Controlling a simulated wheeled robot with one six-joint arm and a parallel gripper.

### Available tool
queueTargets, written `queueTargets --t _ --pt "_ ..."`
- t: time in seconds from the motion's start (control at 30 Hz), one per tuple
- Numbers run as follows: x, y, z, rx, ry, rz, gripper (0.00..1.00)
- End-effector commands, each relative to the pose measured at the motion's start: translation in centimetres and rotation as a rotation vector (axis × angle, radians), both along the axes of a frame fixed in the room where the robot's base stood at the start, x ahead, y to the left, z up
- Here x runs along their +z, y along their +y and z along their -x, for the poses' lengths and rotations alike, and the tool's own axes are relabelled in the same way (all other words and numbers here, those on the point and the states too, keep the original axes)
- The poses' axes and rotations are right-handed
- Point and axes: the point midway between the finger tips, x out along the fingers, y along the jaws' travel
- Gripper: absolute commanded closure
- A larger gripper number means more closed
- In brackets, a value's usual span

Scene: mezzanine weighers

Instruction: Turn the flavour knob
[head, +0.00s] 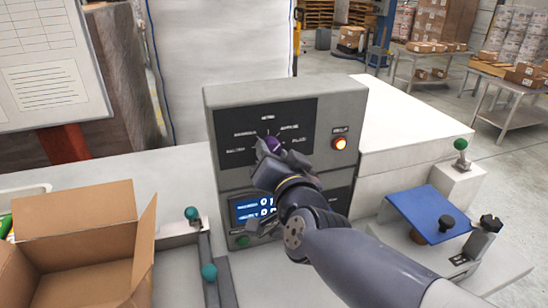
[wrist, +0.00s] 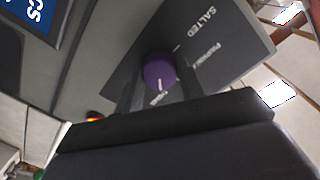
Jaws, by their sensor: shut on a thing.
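The flavour knob (head: 272,143) is a purple round knob on the dark panel of a grey control box (head: 222,95). Small white labels fan out around it, mostly too small to read in the head view. In the wrist view the knob (wrist: 158,70) shows a white pointer line toward the bottom of the picture. The label SALTED (wrist: 196,22) and a second blurred label lie beyond it. My gripper (head: 267,152) is at the panel, shut on the knob, with one finger on either side of it. It hides part of the lower panel.
An orange-lit button (head: 340,143) is right of the knob. A blue display (head: 252,210) and green button (head: 242,241) sit below. An open cardboard box (head: 75,225) stands left; a blue tilted plate (head: 428,212) and green-topped post (head: 461,146) stand right.

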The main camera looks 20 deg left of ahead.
Motion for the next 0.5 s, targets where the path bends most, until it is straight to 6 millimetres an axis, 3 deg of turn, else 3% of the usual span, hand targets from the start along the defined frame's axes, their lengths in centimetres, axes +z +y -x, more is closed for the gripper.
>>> queueTargets --t 0.33,0.37,0.5 --pt "-0.05 0.00 -0.01 0.000 0.003 0.000 0.86" --pt "-0.05 0.00 -0.01 0.000 0.003 0.000 0.63" --pt "-0.04 0.01 0.00 0.000 0.002 -0.001 0.51"
